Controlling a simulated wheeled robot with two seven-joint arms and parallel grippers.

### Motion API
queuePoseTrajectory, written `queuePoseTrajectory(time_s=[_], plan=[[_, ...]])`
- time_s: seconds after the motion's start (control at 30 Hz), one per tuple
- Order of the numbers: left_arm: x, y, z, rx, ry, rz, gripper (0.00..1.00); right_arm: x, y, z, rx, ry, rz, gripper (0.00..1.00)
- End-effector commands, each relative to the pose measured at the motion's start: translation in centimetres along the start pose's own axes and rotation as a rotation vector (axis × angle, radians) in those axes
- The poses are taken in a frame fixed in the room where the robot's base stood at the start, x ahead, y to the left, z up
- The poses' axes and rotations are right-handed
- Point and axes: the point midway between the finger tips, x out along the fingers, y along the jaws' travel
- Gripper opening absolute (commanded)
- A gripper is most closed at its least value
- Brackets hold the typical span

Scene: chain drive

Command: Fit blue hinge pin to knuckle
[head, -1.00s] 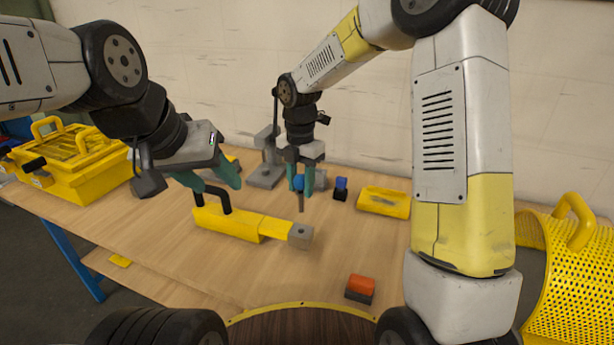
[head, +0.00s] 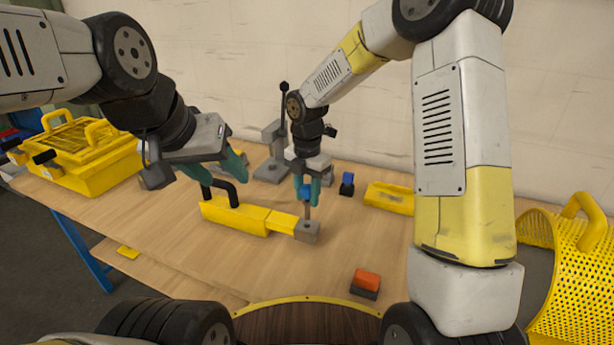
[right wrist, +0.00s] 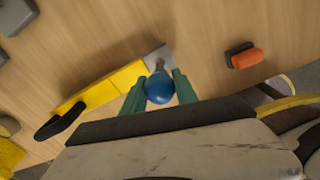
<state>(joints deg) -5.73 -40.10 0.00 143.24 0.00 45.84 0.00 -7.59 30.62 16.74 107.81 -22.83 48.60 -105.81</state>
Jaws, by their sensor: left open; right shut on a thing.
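My right gripper (head: 308,190) is shut on the blue hinge pin (head: 306,193), whose blue head sits between the fingers and whose grey shank points down. The blue head also shows in the right wrist view (right wrist: 159,88). The knuckle is a grey block (head: 307,232) at the right end of a yellow bar (head: 240,215) with a black handle. The pin's lower end is at the block's top; I cannot tell whether it is inside a hole. The block is partly hidden behind the pin in the right wrist view (right wrist: 160,58). My left gripper (head: 222,172) is open and empty above the bar's handle.
A blue-topped black piece (head: 347,184) and a yellow tray (head: 390,198) lie right of the pin. An orange and dark block (head: 366,283) is near the front. A yellow toolbox (head: 85,165) stands left, a yellow perforated basket (head: 568,260) right. A grey lever stand (head: 272,165) is behind.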

Motion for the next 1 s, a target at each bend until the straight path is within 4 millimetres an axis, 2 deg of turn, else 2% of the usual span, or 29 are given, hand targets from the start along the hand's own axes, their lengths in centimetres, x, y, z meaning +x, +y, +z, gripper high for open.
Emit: queuePoseTrajectory(time_s=[0.27, 1.0], plan=[[0.00, 0.00, 0.00, 0.000, 0.000, 0.000, 0.50, 1.02, 0.00, 0.01, -0.001, -0.001, 0.001, 0.00], [0.00, 0.00, 0.00, 0.000, 0.000, 0.000, 0.50, 1.06, 0.00, -0.03, -0.001, 0.000, 0.001, 0.00]])
